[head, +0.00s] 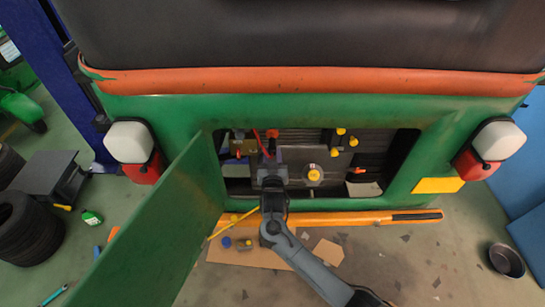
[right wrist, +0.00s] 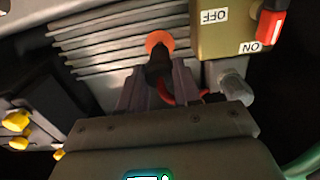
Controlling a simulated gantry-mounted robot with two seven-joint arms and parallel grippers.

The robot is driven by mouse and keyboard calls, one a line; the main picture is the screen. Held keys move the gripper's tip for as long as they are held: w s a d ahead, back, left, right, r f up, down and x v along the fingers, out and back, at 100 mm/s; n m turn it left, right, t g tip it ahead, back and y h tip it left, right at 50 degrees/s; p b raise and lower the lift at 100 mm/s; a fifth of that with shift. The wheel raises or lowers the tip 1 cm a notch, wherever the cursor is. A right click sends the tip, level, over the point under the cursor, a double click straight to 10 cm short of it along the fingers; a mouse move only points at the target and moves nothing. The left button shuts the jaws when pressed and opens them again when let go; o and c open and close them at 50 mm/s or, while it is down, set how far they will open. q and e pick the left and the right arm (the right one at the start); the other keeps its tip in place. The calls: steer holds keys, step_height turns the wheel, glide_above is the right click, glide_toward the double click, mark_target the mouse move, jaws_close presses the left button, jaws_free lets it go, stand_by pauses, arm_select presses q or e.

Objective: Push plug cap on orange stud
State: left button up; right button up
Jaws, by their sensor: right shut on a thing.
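My right gripper (right wrist: 156,80) is shut on a dark plug cap (right wrist: 159,66) with a red wire curving away beside it. The orange stud (right wrist: 158,41) shows as a round orange disc against the ribbed metal, directly beyond the cap's tip. The cap overlaps the lower part of the orange disc in the right wrist view; I cannot tell whether they touch. In the head view my right gripper (head: 270,178) is inside the open engine bay, and its fingertips and the cap are too small to make out. My left gripper is not in view.
A switch box (right wrist: 225,30) marked OFF and ON, with a red rocker, is close beside the stud. Yellow knobs (right wrist: 16,121) are at the left of the wrist view. The open green door (head: 155,225) stands left of my arm. An orange bumper bar (head: 340,217) runs below the bay.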

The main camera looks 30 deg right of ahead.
steer(key=shift+w+d, duration=0.25)
steer(key=shift+w, duration=0.15)
steer(key=shift+w+d+b, duration=0.25)
steer(key=shift+w+b, duration=0.05)
steer(key=shift+b, duration=0.1)
stand_by(0.8)
steer(key=shift+w, duration=0.15)
stand_by(0.6)
steer(key=shift+w+d, duration=0.1)
steer(key=shift+d, duration=0.05)
stand_by(0.5)
steer(key=shift+w+d, duration=0.15)
steer(key=shift+w, duration=0.05)
stand_by(0.5)
steer(key=o, duration=1)
steer(key=shift+o, duration=0.2)
